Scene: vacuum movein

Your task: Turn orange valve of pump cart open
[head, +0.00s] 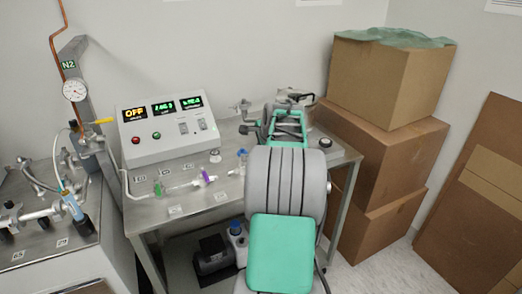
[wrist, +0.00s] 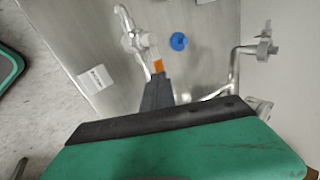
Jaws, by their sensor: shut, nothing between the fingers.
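The orange valve (wrist: 158,66) shows in the wrist view as a small orange piece at the end of a clear fitting, just beyond my fingertips. My gripper (wrist: 157,80) is shut and empty, with its dark fingers pointing at the orange piece. The tips overlap its lower edge in the picture; I cannot tell whether they touch. The handle's turn position is not clear. In the head view the pump cart (head: 190,205) stands in the middle, and my arm covers its front right part. I cannot make out the orange valve there.
A blue knob (wrist: 179,41) and a metal pipe fitting (wrist: 262,48) are close by in the wrist view. A control box (head: 167,130), a green valve (head: 157,188) and a purple valve (head: 206,176) are on the cart. Stacked cardboard boxes (head: 375,145) stand at right.

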